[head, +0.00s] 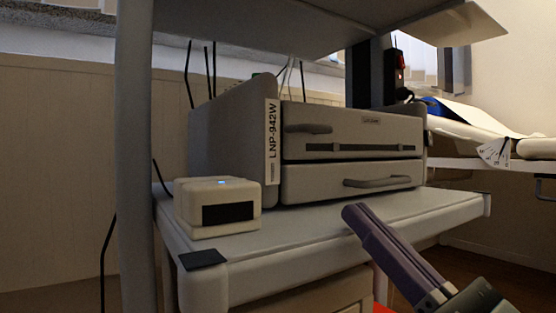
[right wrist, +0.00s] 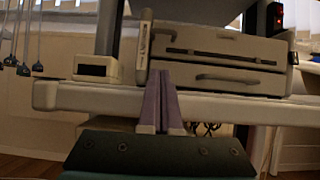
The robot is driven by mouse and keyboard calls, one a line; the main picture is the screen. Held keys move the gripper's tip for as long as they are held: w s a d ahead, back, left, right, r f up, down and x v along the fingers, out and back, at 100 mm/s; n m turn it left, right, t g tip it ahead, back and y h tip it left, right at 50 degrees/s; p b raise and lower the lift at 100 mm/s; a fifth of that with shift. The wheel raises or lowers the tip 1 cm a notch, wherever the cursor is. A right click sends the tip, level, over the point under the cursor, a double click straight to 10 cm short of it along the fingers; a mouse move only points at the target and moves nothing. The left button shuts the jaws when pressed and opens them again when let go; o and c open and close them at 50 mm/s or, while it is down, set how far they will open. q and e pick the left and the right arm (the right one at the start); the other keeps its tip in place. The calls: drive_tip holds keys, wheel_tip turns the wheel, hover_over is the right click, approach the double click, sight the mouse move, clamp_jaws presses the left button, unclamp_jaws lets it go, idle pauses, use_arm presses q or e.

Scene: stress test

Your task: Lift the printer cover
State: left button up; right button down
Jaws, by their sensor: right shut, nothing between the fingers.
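The printer (head: 350,150) is a grey box on a shelf, with a label reading LNP-942W on its front left edge. Its front has an upper panel (head: 400,140) with a handle at left and a dark slot, and a lower drawer with a handle (head: 384,181). Both look closed. My right gripper (head: 352,212) has purple fingers, pressed together and empty, in front of the shelf's front edge and below the printer. The right wrist view shows the fingers (right wrist: 160,75) pointing toward the printer (right wrist: 220,60), apart from it as far as I can tell. My left gripper is not in view.
A small white box (head: 218,205) with a dark window and a blue light stands left of the printer on the shelf (head: 330,238). An upper shelf (head: 320,28) overhangs the printer. A grey post (head: 134,150) rises at left. A cluttered table is at right.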

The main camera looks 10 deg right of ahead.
sight(343, 225)
drive_tip(key=x, duration=0.4)
drive_tip(key=r, duration=0.1)
drive_tip(key=w+r, duration=0.1)
drive_tip(key=r, duration=0.1)
drive_tip(key=shift+w+a+r, duration=0.25)
drive_tip(key=shift+r, duration=0.45)
drive_tip(key=shift+w, duration=0.1)
drive_tip(key=shift+p, duration=0.3)
